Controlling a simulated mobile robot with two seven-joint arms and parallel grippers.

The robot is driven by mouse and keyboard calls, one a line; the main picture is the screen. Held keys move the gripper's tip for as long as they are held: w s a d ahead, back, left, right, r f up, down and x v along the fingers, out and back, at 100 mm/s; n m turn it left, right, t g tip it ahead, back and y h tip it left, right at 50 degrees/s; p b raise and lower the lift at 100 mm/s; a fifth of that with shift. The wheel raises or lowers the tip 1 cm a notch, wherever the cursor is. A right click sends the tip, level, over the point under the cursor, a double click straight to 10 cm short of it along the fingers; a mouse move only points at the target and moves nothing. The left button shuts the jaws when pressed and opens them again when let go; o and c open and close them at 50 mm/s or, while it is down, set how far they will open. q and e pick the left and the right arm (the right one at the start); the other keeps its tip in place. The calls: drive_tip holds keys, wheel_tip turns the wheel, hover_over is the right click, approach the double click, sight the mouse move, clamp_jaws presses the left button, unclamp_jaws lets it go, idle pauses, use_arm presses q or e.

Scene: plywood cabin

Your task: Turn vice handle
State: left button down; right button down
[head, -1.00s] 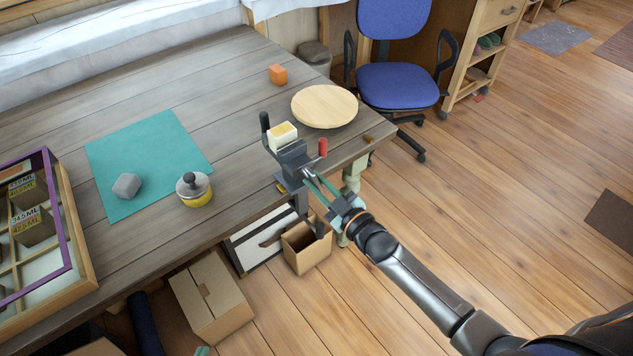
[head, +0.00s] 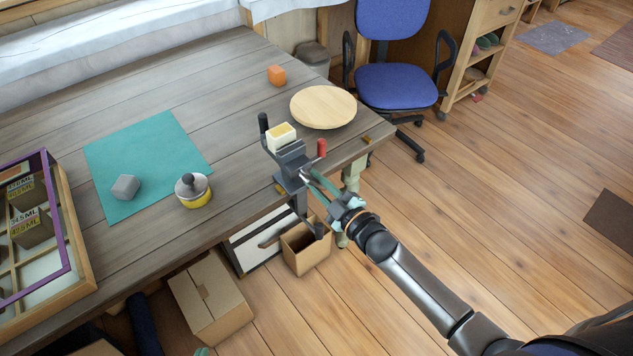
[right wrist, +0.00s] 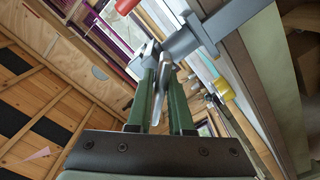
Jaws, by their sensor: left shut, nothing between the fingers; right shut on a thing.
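The grey vice (head: 292,161) is mounted at the table's front right corner. A cream block (head: 281,136) sits at its top. My right gripper (head: 314,181) reaches the front of the vice from the lower right. In the right wrist view its green fingers (right wrist: 164,66) are shut on the vice's thin metal handle (right wrist: 161,84), below the grey vice body (right wrist: 218,25). The fingers hide part of the handle. Only a small teal tip of my left gripper (head: 202,351) shows at the bottom edge, away from the vice; it is shut and empty.
A red upright piece (head: 321,148) and a round wooden board (head: 323,107) are close to the vice. A yellow pot (head: 194,194) stands on the table.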

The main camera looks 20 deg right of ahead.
drive_tip(key=shift+r+n+b, duration=0.15)
drive_tip(key=shift+n+b, duration=0.1)
drive_tip(key=shift+n, duration=1.25)
drive_tip(key=shift+r+n+b, duration=0.15)
drive_tip(key=shift+n+b, duration=0.05)
drive_tip(key=shift+n, duration=1.3)
drive_tip(key=shift+r+n, duration=0.1)
drive_tip(key=shift+n, duration=0.7)
drive_tip(key=shift+n+b, duration=0.45)
drive_tip(key=shift+n, duration=0.75)
drive_tip(key=shift+n, duration=0.6)
drive_tip(key=c, duration=0.9)
unclamp_jaws()
drive_tip(key=shift+d, duration=0.1)
drive_tip(key=b+v, duration=0.1)
drive_tip(key=v, duration=1.1)
drive_tip(key=shift+s, duration=0.25)
